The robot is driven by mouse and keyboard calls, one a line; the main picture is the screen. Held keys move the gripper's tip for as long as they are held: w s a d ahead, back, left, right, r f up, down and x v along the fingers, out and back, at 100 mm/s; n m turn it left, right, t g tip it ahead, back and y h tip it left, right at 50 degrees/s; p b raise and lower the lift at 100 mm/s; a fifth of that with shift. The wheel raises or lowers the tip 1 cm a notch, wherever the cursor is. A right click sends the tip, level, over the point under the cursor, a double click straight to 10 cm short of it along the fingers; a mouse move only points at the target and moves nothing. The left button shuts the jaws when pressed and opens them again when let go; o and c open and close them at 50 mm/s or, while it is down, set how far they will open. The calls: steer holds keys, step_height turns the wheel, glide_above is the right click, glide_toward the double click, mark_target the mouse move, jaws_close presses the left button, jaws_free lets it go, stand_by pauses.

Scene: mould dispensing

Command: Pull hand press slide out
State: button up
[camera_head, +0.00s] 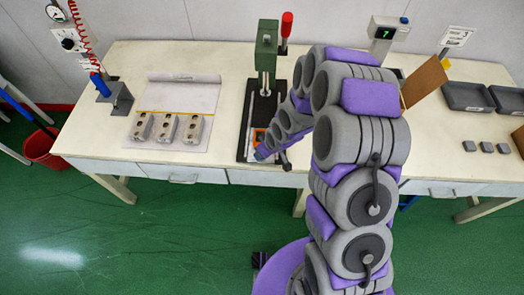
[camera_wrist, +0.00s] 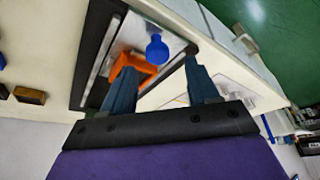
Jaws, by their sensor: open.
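The green hand press (camera_head: 266,48) stands at the back of the table on a dark base plate (camera_head: 242,140). Its red handle (camera_head: 287,24) points up. At the front of the base is a bright metal slide (camera_wrist: 178,42) with an orange block (camera_head: 259,136), which also shows in the wrist view (camera_wrist: 124,66). A round blue knob (camera_wrist: 157,48) is beside the orange block. My gripper (camera_head: 264,153) is low over the front of the base. In the wrist view my gripper (camera_wrist: 160,68) is open, with the knob just beyond and between its fingertips; contact is not visible.
Several metal mould blocks (camera_head: 167,128) sit on a pale sheet left of the press. A blue tool (camera_head: 100,84) on a stand is at the far left. Dark trays (camera_head: 466,97) and small grey blocks (camera_head: 487,147) are at the right. A brown board (camera_head: 424,82) stands behind my arm.

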steer(key=p+v, duration=0.1)
steer(key=v, duration=1.1)
steer(key=shift+r, duration=0.15)
steer(key=s+d+r+m+g+h+b, duration=0.1)
steer(key=s+d+r+m+g+h, duration=0.2)
steer(key=s+d+r, duration=0.9)
steer(key=s+r+m+g, duration=0.1)
steer(key=s+r+m, duration=0.1)
steer(key=s, duration=0.6)
steer(key=s+r+m+g+b, duration=0.1)
steer(key=s+r+m, duration=0.2)
steer(key=s, duration=0.6)
steer(key=shift+r+m, duration=0.25)
steer(key=shift+m, duration=0.05)
